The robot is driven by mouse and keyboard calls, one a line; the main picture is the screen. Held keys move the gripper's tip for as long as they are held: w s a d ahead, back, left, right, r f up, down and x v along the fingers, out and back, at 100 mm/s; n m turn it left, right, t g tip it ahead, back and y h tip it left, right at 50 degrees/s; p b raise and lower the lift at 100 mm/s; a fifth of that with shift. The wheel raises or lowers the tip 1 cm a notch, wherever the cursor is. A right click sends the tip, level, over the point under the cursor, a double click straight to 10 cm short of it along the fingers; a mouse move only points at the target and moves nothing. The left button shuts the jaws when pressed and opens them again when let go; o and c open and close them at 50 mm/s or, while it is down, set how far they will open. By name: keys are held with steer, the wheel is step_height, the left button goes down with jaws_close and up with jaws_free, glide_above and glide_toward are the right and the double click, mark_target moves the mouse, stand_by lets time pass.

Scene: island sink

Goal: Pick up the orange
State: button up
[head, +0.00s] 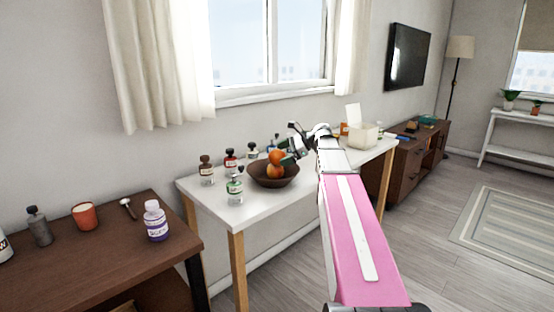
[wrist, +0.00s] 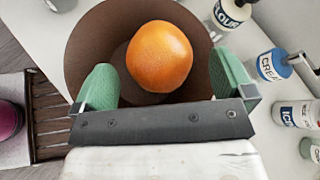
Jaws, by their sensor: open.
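An orange (wrist: 160,56) sits in a brown bowl (wrist: 88,50) and shows between my fingers in the wrist view. In the head view two round orange shapes, an upper one (head: 277,157) and a lower one (head: 275,171), show in the bowl (head: 272,183); the wrist view shows only one clearly. My gripper (wrist: 163,72) is open, with a green-padded finger on each side of the orange and visible gaps between pads and fruit. In the head view my gripper (head: 289,158) is at the bowl's right side, over its rim, partly hiding what is behind.
The bowl stands on a white table (head: 212,192). A white box (head: 363,135) is farther right. A brown table (head: 110,240) is at left.

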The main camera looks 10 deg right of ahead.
mark_target(283, 153)
steer(key=shift+x, duration=1.6)
steer(key=c, duration=1.1)
steer(key=shift+r, duration=0.1)
steer(key=shift+r, duration=0.45)
step_height(283, 153, up, 3)
steer(key=shift+s+a+r, duration=0.1)
steer(key=shift+r, duration=0.05)
steer(key=s+a+r, duration=0.2)
steer(key=a, duration=0.1)
steer(key=s+a+r, duration=0.2)
steer(key=a, duration=0.1)
steer(key=s+a+r, duration=0.2)
steer(key=a, duration=0.1)
steer(key=shift+s+a+r, duration=0.2)
steer(key=shift+a+r, duration=0.05)
steer(key=shift+r, duration=0.05)
